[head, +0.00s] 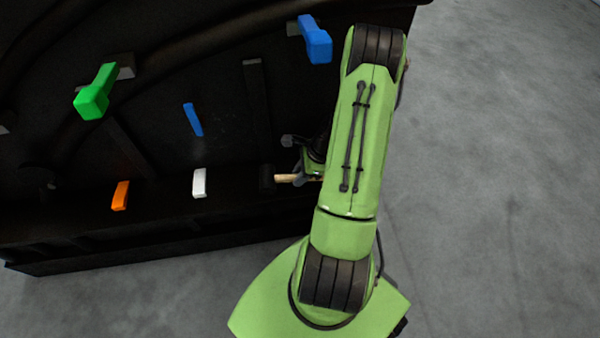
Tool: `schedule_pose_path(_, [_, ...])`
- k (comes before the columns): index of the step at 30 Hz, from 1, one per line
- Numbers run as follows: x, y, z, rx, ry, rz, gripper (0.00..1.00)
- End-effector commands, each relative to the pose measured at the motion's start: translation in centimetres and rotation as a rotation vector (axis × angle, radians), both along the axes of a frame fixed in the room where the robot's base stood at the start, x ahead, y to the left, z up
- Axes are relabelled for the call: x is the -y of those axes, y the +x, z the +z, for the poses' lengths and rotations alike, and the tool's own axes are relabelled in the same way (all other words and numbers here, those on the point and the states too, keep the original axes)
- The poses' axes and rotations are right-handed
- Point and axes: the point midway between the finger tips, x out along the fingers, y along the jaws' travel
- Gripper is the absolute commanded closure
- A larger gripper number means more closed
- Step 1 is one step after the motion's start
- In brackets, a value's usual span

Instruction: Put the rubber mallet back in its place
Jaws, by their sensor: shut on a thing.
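The rubber mallet (284,178) shows as a short piece of pale wooden handle with a dark head at its left end, hard to pick out against the black structure. My gripper (299,178) is shut on the mallet's handle, just right of the head. My green arm hides much of the gripper and the rest of the handle. I cannot tell whether the mallet touches the structure behind it. I cannot make out which spot is the mallet's place.
A large black structure (225,150) fills the left. It carries green (92,103), blue (318,44), thin blue (193,119), orange (120,195) and white (199,183) pieces. Bare grey floor (500,180) lies to the right and along the bottom.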

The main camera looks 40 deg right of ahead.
Motion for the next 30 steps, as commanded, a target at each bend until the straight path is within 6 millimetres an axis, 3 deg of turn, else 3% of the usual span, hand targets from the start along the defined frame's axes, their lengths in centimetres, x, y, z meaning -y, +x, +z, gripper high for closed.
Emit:
schedule_pose_path(9, [0.0, 0.0, -0.1, 0.002, 0.000, 0.000, 1.00])
schedule_pose_path(10, [0.0, 0.0, -0.1, 0.002, 0.000, 0.000, 0.74])
schedule_pose_path(16, [0.0, 0.0, -0.1, 0.002, 0.000, 0.000, 0.45])
schedule_pose_path(25, [0.2, -0.1, 0.2, 0.000, -0.001, -0.001, 0.45])
schedule_pose_path(30, [1.3, -0.9, 3.6, 0.003, -0.005, -0.003, 0.45])
